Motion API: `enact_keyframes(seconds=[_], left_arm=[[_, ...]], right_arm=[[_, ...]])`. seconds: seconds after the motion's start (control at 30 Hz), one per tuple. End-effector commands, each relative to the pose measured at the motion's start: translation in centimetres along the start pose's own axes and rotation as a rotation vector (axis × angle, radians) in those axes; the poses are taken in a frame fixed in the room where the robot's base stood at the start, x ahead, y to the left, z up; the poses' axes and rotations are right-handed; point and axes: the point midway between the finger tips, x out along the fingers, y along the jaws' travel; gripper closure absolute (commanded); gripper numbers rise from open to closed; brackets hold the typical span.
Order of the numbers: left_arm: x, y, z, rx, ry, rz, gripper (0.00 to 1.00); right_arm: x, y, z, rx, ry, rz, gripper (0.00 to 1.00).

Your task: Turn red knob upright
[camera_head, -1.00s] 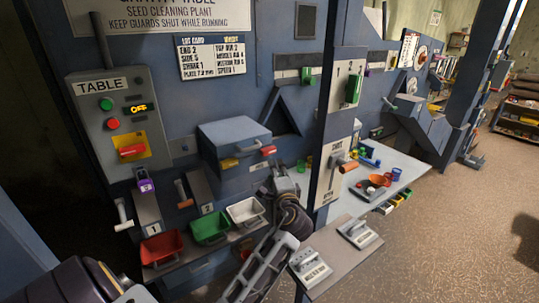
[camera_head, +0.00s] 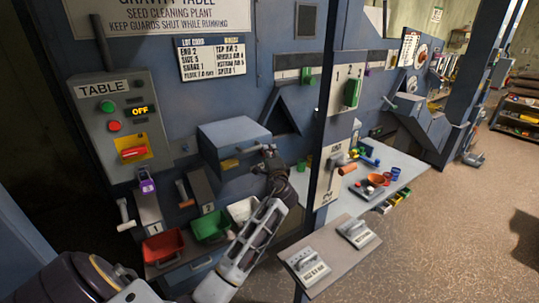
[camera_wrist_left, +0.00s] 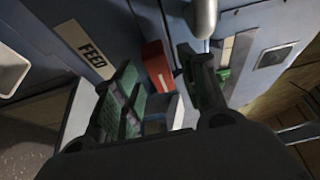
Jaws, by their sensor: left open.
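The red knob (camera_wrist_left: 157,62) shows in the left wrist view as a red block with a short white mark, beside a blue panel and near a plate reading FEED (camera_wrist_left: 84,50). My left gripper (camera_wrist_left: 158,75) is open, with its green-padded fingers on either side of the knob in that view. I cannot tell whether they touch it. In the head view my left gripper (camera_head: 270,155) is at the right front of the blue-grey box (camera_head: 233,138) and hides the knob. My right gripper is not in view.
A control panel (camera_head: 122,125) with buttons and a red switch (camera_head: 133,153) is at the left. Red (camera_head: 163,245), green (camera_head: 210,225) and white bins stand below the box. A blue post (camera_head: 330,125) rises just right of my gripper.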

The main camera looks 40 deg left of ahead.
Motion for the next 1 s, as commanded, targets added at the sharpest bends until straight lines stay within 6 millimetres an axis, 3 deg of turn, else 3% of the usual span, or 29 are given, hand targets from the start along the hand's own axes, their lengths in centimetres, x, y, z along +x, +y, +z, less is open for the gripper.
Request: enact_keyframes(seconds=[0.5,0.83,1.0], left_arm=[[0.94,0.04,0.05,0.0,-0.001,0.001,0.58],[0.92,0.06,0.04,0.0,-0.001,0.001,1.0],[0.91,0.1,0.04,-0.001,-0.001,0.001,1.0]], right_arm=[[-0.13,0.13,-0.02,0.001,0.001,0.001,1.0],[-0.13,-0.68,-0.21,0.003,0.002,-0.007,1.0],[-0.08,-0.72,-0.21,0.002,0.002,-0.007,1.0]])
